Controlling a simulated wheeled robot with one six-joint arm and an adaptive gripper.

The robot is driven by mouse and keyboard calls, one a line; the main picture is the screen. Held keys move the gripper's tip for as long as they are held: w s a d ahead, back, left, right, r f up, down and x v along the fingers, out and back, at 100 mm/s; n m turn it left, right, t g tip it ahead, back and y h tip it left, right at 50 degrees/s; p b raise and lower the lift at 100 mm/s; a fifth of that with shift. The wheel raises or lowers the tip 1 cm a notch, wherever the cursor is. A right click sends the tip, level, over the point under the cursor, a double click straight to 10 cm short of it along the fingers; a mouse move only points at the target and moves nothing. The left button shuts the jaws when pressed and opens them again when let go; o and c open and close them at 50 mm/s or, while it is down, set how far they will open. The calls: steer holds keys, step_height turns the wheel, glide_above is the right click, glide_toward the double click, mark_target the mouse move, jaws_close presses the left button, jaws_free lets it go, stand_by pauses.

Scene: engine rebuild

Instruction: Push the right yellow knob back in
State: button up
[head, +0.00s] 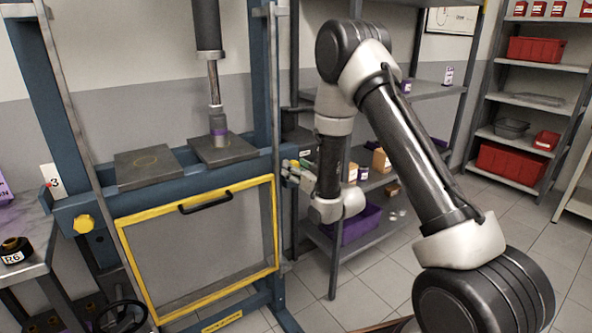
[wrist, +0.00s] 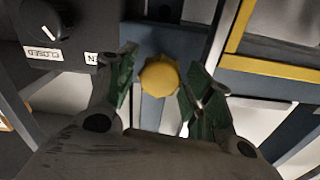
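A yellow knob (wrist: 159,75) sits on the blue press frame (wrist: 190,45) in the wrist view. My gripper (wrist: 157,90) is open, with its green-padded fingers on either side of the knob. A gap shows between the knob and each finger. How far the knob stands out from the frame I cannot tell. In the head view my gripper (head: 290,168) is at the press's right post, and the knob there is hidden. Another yellow knob (head: 84,223) shows on the left post.
A yellow-framed mesh guard (head: 200,245) closes the press front. A grey panel with a black dial (wrist: 45,20) is near the knob in the wrist view. A shelf with a purple bin (head: 358,222) stands right of the press, close to my arm.

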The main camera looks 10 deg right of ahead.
jaws_close()
steer(key=shift+x, duration=1.45)
steer(key=shift+o, duration=1.8)
jaws_free()
steer(key=shift+w, duration=0.1)
